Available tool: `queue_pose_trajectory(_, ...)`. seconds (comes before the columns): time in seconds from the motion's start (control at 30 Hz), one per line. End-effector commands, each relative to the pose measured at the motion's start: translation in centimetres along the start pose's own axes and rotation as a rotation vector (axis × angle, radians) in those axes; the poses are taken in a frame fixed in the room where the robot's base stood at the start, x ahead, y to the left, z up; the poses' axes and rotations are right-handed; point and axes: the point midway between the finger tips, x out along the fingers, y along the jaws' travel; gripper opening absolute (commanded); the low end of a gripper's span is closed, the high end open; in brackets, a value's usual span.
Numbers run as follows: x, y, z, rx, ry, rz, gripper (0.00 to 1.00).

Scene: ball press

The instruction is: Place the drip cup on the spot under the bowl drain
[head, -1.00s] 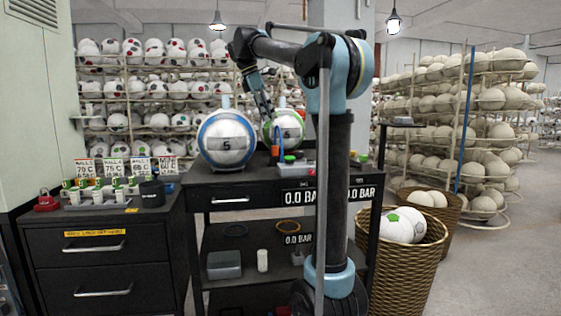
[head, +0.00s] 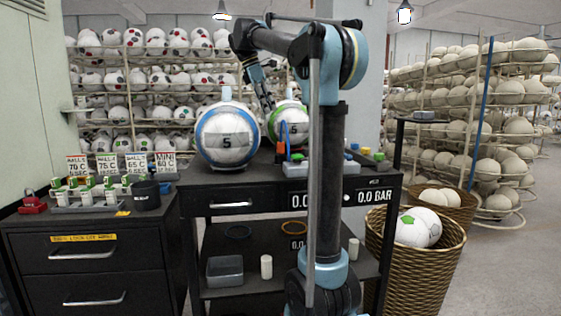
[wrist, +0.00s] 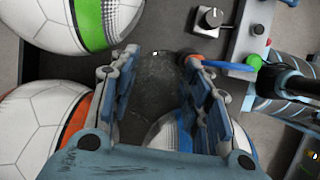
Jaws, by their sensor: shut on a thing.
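My gripper (wrist: 160,60) has its two fingers on either side of a dark grey, rounded thing (wrist: 152,92) in the wrist view and is shut on it. It looks like the drip cup, but its outline is dim against the dark bench top. In the head view my gripper (head: 268,106) points down between two balls, and the held thing is hidden there. The bowl drain and the spot under it cannot be made out in either view.
A blue-ringed ball (head: 227,135) and a green-ringed ball (head: 289,123) stand on the dark bench (head: 205,184). A control box (wrist: 238,45) with a knob is beside my gripper. A black cup (head: 146,195) stands on the left cabinet; a wicker basket (head: 415,262) stands right.

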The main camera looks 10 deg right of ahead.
Motion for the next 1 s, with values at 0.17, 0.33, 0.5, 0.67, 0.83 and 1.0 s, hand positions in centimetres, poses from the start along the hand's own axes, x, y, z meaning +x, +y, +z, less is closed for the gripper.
queue_pose_trajectory(0.17,1.5,0.0,-0.3,0.003,0.000,-0.001,0.20)
queue_pose_trajectory(0.33,4.8,0.0,-1.7,0.004,0.000,-0.001,0.20)
queue_pose_trajectory(0.5,8.3,0.0,-3.1,0.003,0.000,-0.001,0.20)
queue_pose_trajectory(0.67,11.1,0.0,-4.3,0.003,0.000,-0.001,0.20)
queue_pose_trajectory(0.83,12.7,0.0,-4.9,0.003,0.000,-0.001,0.20)
queue_pose_trajectory(1.0,12.9,0.4,-5.0,0.003,0.000,-0.001,0.20)
